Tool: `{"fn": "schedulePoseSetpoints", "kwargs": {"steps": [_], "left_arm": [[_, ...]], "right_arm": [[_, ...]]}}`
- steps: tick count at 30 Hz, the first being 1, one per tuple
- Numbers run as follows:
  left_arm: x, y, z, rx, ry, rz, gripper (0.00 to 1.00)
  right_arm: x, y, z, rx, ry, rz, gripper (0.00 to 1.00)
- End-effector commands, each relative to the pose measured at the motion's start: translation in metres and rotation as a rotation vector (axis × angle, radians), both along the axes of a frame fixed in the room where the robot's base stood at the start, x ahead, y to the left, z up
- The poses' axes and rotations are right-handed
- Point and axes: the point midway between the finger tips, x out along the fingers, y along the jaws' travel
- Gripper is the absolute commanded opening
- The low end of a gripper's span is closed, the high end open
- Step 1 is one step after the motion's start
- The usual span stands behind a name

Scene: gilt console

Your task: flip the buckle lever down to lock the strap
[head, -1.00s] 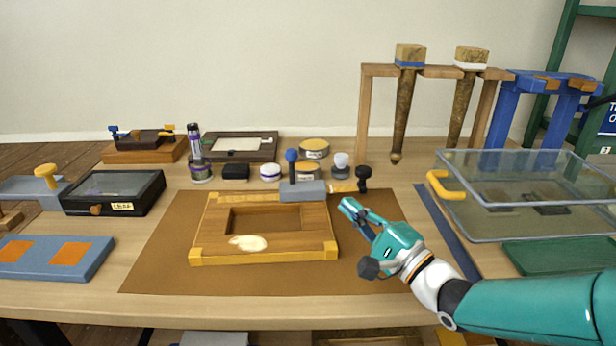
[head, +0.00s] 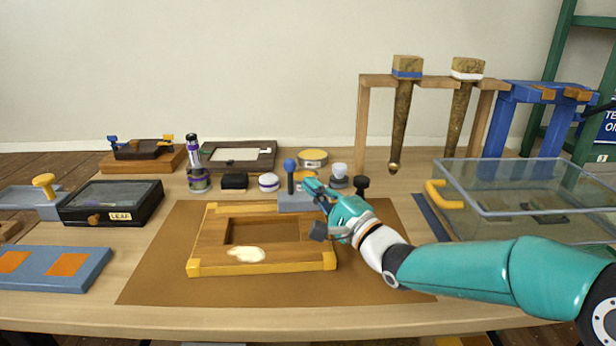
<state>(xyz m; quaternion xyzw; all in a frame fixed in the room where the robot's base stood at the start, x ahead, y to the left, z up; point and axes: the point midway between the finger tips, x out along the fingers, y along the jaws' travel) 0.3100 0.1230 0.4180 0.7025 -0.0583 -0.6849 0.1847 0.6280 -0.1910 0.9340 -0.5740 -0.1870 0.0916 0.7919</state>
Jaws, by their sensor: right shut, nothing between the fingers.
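The buckle (head: 296,204) is a grey block at the back right of a wooden frame (head: 215,238). Its lever (head: 290,176) stands upright and ends in a blue ball. A yellow strap (head: 263,268) runs around the frame's outer edge. My right gripper (head: 310,185) is shut and empty, just right of the lever and above the buckle. I cannot tell whether its fingertips touch the lever. The gripper hides the buckle's right end. My left gripper is not in view.
The frame lies on a brown mat (head: 160,260). Jars, a bottle (head: 193,160) and a black box (head: 234,181) stand behind it. A clear case (head: 520,200) with a yellow handle is at the right. The mat's front is clear.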

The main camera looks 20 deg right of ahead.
Motion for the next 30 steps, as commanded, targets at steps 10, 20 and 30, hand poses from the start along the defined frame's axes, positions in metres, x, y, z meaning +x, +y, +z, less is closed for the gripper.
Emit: {"fn": "schedulePoseSetpoints", "kwargs": {"steps": [10,20,30], "left_arm": [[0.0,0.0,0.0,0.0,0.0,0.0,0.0],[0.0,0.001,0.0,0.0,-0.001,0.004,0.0],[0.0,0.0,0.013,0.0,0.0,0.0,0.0]], "right_arm": [[0.034,0.014,0.007,0.001,0.0,0.001,0.0],[0.035,-0.004,0.007,-0.002,-0.001,-0.009,0.0],[0.038,0.026,0.011,-0.083,0.017,0.015,0.0]]}}
